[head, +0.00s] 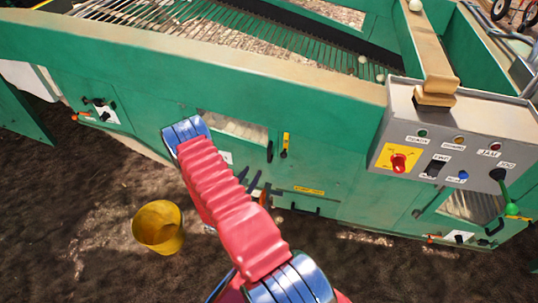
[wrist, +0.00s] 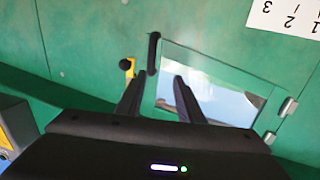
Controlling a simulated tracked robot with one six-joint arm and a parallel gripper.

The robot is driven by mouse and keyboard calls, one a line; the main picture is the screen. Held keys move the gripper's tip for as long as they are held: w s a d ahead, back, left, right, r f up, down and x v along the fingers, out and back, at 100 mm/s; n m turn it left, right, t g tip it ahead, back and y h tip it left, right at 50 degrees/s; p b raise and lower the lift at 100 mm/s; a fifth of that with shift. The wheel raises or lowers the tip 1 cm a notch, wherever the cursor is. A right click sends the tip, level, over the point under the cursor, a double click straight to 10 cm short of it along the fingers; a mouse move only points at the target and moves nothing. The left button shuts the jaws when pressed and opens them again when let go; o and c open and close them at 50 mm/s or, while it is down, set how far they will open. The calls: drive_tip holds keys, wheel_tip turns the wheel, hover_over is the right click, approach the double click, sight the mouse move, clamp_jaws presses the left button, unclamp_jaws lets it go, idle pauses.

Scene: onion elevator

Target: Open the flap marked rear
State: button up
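A green flap with a window (head: 236,131) sits in the machine's side, and it appears shut. It has a dark upright handle (head: 269,151), with a yellow latch (head: 286,143) beside it. The wrist view shows the same kind of flap window (wrist: 225,92), with its handle (wrist: 153,54), a yellow latch with a black knob (wrist: 128,66) to the left, and hinges (wrist: 288,106) at the right. My gripper (wrist: 158,84) is open and empty, its fingertips pointing toward the handle but apart from it. It also shows below the handle in the head view (head: 251,178). I cannot read a rear marking.
Another handle and orange latch (head: 98,108) sit at the far left; another windowed flap (head: 470,206) is at lower right. A grey control box (head: 440,130) with switches juts out at right. A yellow bucket (head: 158,227) stands on the soil. A numbered card (wrist: 288,17) is near the flap.

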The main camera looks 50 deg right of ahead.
sight(268, 156)
drive_tip(key=shift+s+f, duration=0.35)
drive_tip(key=shift+s, duration=0.55)
drive_tip(key=shift+d, duration=0.1)
drive_tip(key=x, duration=1.3)
drive_tip(key=shift+d+r, duration=0.2)
drive_tip(key=shift+d, duration=0.1)
drive_tip(key=shift+c, duration=0.6)
clamp_jaws()
drive_tip(key=shift+w, duration=0.1)
